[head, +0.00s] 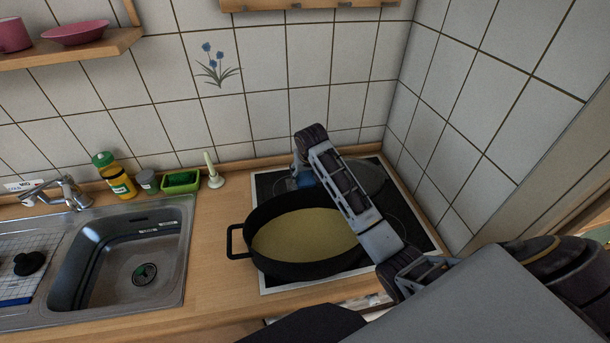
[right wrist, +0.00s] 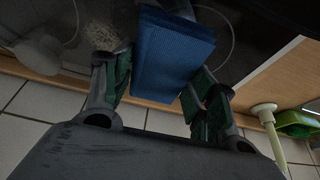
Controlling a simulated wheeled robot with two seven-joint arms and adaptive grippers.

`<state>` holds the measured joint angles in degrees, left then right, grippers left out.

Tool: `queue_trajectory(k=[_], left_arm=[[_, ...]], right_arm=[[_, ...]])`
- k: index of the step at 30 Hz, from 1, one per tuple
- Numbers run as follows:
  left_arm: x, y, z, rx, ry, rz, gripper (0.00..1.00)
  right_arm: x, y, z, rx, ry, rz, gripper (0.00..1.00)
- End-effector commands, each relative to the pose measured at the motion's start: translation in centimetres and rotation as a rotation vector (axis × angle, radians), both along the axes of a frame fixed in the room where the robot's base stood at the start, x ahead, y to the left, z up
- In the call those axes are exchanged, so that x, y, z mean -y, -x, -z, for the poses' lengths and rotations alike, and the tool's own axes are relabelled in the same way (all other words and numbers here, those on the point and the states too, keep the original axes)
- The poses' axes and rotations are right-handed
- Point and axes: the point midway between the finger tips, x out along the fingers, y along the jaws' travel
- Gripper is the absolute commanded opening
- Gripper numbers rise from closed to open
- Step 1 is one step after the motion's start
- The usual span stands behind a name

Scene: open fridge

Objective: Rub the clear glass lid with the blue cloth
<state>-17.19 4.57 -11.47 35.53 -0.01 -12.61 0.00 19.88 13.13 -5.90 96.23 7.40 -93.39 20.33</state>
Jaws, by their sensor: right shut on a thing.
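My right gripper (head: 304,165) reaches over the back of the hob, behind the pot. It is shut on the blue cloth (head: 305,181), which also shows between its fingers in the right wrist view (right wrist: 172,52). The clear glass lid (head: 368,177) lies at the back right of the hob, to the right of the cloth and partly hidden by my right arm. Whether the cloth touches the lid I cannot tell. My left gripper is not in view.
A black pot (head: 300,265) with yellowish contents stands on the hob (head: 415,225). A white brush holder (head: 215,180), a green tray (head: 181,187) and a yellow bottle (head: 118,180) stand along the tiled wall. The sink (head: 185,240) is left. Counter between sink and pot is clear.

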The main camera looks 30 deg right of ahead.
Motion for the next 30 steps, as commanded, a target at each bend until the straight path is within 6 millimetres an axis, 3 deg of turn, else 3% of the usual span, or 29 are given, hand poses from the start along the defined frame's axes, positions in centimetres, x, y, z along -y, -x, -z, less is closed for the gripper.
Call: queue_trajectory(k=[21,30], left_arm=[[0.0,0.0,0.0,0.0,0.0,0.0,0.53],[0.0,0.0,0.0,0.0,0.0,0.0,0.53]], right_arm=[[0.0,0.0,-4.4,0.0,0.0,0.0,0.38],[0.0,0.0,-5.2,0.0,0.0,0.0,0.38]])
